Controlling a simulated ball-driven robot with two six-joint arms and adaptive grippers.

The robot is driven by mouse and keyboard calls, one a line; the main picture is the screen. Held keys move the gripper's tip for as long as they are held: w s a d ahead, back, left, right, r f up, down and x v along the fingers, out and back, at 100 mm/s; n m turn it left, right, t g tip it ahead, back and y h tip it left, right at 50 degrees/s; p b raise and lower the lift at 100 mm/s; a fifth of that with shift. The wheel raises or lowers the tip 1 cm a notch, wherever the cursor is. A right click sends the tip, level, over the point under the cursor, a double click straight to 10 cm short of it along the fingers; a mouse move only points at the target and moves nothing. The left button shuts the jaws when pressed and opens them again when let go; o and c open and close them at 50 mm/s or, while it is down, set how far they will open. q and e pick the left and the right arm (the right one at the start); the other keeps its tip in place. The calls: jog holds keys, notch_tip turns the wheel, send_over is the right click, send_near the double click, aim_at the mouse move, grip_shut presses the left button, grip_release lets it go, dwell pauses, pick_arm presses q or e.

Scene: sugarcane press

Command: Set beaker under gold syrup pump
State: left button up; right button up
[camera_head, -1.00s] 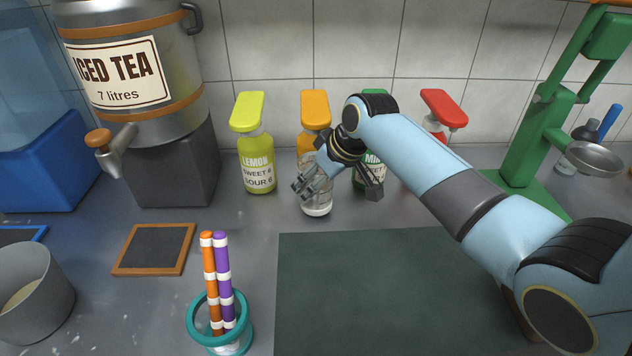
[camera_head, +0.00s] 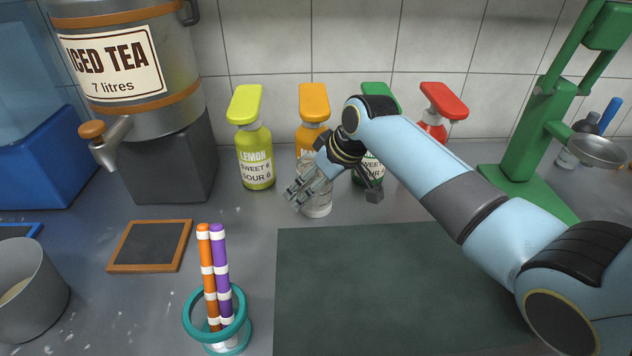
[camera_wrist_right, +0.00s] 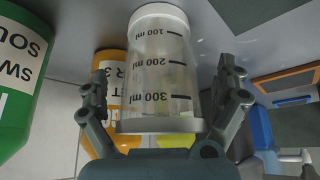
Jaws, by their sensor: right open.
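The clear beaker (camera_head: 318,205) stands upright on the counter in front of the gold syrup pump (camera_head: 313,108), an orange-yellow bottle with a flat pump head. My right gripper (camera_head: 335,188) is at the beaker, with its fingers open. In the right wrist view the beaker (camera_wrist_right: 163,75) appears upside down, with ml marks and a white base, between the two spread fingers of my right gripper (camera_wrist_right: 165,92). The gold bottle (camera_wrist_right: 112,75) shows behind it. In the head view my gripper partly hides the beaker and the gold bottle's lower part. My left gripper is out of view.
A lemon bottle (camera_head: 253,155) stands left of the gold one. A green bottle (camera_head: 372,170) and a red-topped bottle (camera_head: 435,120) stand to the right. A green press (camera_head: 525,145) is at far right. A teal holder with sticks (camera_head: 230,335) and a dark mat (camera_head: 400,300) are in front.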

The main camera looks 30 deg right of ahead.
jog(key=shift+r, duration=0.1)
jog(key=shift+s+r, duration=0.1)
jog(key=shift+r, duration=0.25)
jog(key=p+v, duration=0.1)
jog(key=v, duration=1)
jog(key=shift+s, duration=0.2)
jog(key=shift+r, duration=0.1)
